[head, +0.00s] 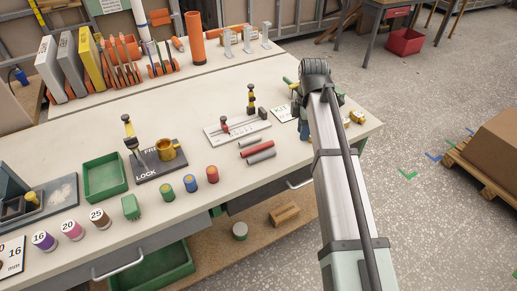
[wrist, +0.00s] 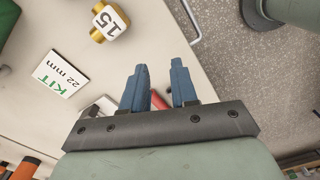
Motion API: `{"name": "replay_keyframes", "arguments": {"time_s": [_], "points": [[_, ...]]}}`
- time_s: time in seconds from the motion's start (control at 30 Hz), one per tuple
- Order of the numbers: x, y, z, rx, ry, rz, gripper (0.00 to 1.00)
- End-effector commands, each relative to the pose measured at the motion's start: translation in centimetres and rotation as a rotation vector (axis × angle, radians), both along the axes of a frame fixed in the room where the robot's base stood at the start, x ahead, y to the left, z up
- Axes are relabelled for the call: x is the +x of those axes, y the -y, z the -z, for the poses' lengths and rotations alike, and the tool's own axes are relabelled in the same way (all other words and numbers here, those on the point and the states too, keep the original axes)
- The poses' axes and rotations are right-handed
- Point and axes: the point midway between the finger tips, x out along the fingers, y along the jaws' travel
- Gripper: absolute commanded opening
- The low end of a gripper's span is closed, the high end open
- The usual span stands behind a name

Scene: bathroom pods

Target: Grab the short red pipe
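In the head view, a short red pipe (head: 257,149) lies on the white workbench (head: 215,205), beside grey pipes (head: 262,157) of similar length. My gripper (wrist: 159,68) shows two blue fingers, spread apart, in the wrist view. A small red piece (wrist: 158,101) shows between the fingers near their base; it is mostly hidden, and I cannot tell whether it is the red pipe. No object is visibly clamped. In the head view my arm is right of the red pipe and hides most of the gripper.
A white marked plate (head: 237,124) with upright clamps stands behind the pipes. A KIT 22 mm card (wrist: 61,73) and a brass fitting marked 15 (wrist: 108,21) lie near the gripper. Coloured cylinders (head: 190,183) stand left of the pipes.

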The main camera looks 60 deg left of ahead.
Motion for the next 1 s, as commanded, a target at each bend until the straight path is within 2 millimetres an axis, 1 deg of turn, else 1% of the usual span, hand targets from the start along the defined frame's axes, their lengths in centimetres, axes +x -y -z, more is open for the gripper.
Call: {"name": "replay_keyframes", "arguments": {"time_s": [0.03, 0.1, 0.2, 0.3, 0.43, 0.57, 0.83, 1.0], "points": [[-2.0, -1.9, -1.4, 0.002, 0.001, -0.073, 0.28], [-4.3, -3.5, -2.9, 0.002, 0.001, -0.163, 0.28], [-7.2, -5.3, -4.6, 0.001, 0.001, -0.270, 0.28], [-9.3, -6.4, -5.9, 0.000, 0.000, -0.345, 0.28], [-10.7, -7.0, -6.6, -0.001, 0.000, -0.397, 0.28], [-11.1, -7.1, -5.8, -0.003, -0.001, -0.411, 0.28], [-11.1, -7.0, -1.3, -0.003, -0.001, -0.409, 0.28], [-11.0, -7.0, 0.9, -0.002, 0.000, -0.408, 0.28]]}}
